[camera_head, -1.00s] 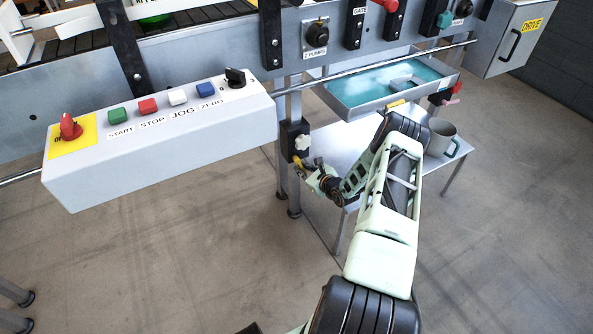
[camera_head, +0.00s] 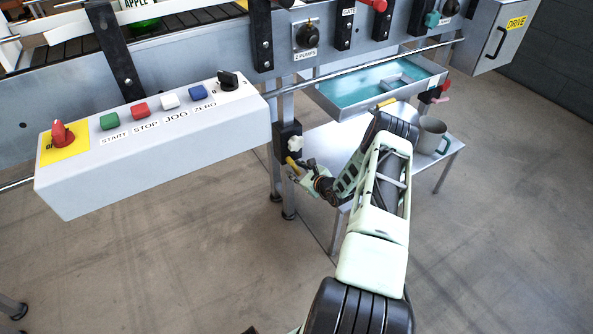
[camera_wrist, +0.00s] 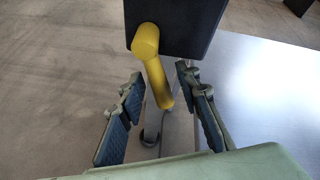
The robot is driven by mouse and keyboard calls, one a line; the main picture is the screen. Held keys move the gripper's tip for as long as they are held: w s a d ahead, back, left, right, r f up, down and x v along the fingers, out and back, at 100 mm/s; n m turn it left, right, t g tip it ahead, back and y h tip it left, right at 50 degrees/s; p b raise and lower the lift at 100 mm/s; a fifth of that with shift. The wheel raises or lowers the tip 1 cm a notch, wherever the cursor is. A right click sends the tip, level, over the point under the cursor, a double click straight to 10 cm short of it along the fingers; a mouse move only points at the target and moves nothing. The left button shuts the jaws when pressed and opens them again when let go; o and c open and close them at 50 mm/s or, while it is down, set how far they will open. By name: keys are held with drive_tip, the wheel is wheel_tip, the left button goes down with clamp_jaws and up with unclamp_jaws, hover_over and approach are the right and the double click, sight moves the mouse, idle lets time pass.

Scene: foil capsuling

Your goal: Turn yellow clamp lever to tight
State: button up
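The yellow clamp lever (camera_wrist: 157,80) sits on a black clamp block (camera_wrist: 178,25) in the wrist view. Its round hub is at the block's lower left, and its arm hangs down, leaning slightly right. My gripper (camera_wrist: 156,96) is open. Its two blue-padded fingers stand either side of the lever's arm, the right finger closer, with a gap visible on the left.
A steel table (camera_head: 325,150) stands right of the leg, with a grey mug (camera_head: 432,136) on it. A teal-lined tray (camera_head: 345,92) is above. The control box (camera_head: 170,150) juts out at left. Open floor lies in front.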

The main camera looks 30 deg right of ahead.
drive_tip(key=shift+s, duration=0.1)
drive_tip(key=v, duration=1.2)
drive_tip(key=shift+r, duration=0.1)
